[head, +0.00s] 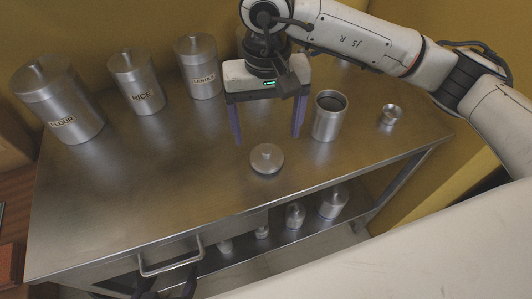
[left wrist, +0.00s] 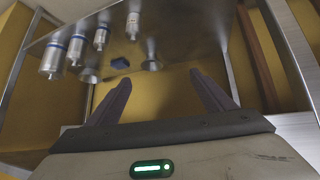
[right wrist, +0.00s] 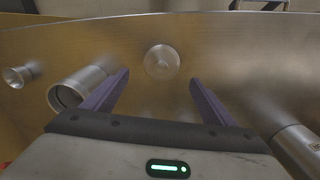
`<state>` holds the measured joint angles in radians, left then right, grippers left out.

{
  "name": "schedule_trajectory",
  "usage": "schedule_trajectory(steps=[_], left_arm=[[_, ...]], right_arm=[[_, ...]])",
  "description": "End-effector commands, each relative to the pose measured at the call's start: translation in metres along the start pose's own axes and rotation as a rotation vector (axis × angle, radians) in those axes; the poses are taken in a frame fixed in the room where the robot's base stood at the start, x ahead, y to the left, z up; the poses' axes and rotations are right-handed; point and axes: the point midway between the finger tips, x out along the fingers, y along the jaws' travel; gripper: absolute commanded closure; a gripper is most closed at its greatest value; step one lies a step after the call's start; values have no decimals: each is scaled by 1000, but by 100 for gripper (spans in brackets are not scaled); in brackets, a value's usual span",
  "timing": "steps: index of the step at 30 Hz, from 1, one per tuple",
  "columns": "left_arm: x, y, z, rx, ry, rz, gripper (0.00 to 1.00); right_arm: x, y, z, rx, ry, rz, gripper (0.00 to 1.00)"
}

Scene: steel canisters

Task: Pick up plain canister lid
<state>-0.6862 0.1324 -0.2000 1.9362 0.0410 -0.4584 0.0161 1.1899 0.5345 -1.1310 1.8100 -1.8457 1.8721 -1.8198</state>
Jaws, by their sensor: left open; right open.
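A round steel lid with a knob (head: 266,158) lies flat on the steel table, and it also shows in the right wrist view (right wrist: 162,61). An open, unlabelled steel canister (head: 329,118) stands to its right, also visible in the right wrist view (right wrist: 82,88). My right gripper (head: 268,138) is open and empty, pointing down just behind the lid, apart from it. In its wrist view the lid sits ahead, between the finger directions. My left gripper (head: 163,288) is low at the table's front, partly cut off. Its wrist view shows open, empty fingers (left wrist: 162,92).
Lidded canisters labelled FLOUR (head: 60,100) and RICE (head: 138,82), and a third labelled one (head: 198,68), line the back left. A small steel cup-like piece (head: 390,115) stands at right. A drawer handle (head: 170,262) juts out in front. Several small canisters (head: 333,202) stand on the lower shelf.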

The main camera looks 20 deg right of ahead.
Motion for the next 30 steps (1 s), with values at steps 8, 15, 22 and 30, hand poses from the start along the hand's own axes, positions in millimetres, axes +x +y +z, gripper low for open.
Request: schedule_trajectory(steps=[8,15,22,30], left_arm=[[-3,0,1,-2,-7,-1,25],[-7,-3,-1,-6,-7,-7,25],[-7,-4,-1,-6,-7,-8,25],[-6,-4,-1,-5,-6,-8,25]], right_arm=[[25,0,3,0,-5,-1,21],[59,-1,6,1,-4,-3,21],[66,-2,5,0,0,-4,21],[66,-2,6,0,-1,-4,52]])
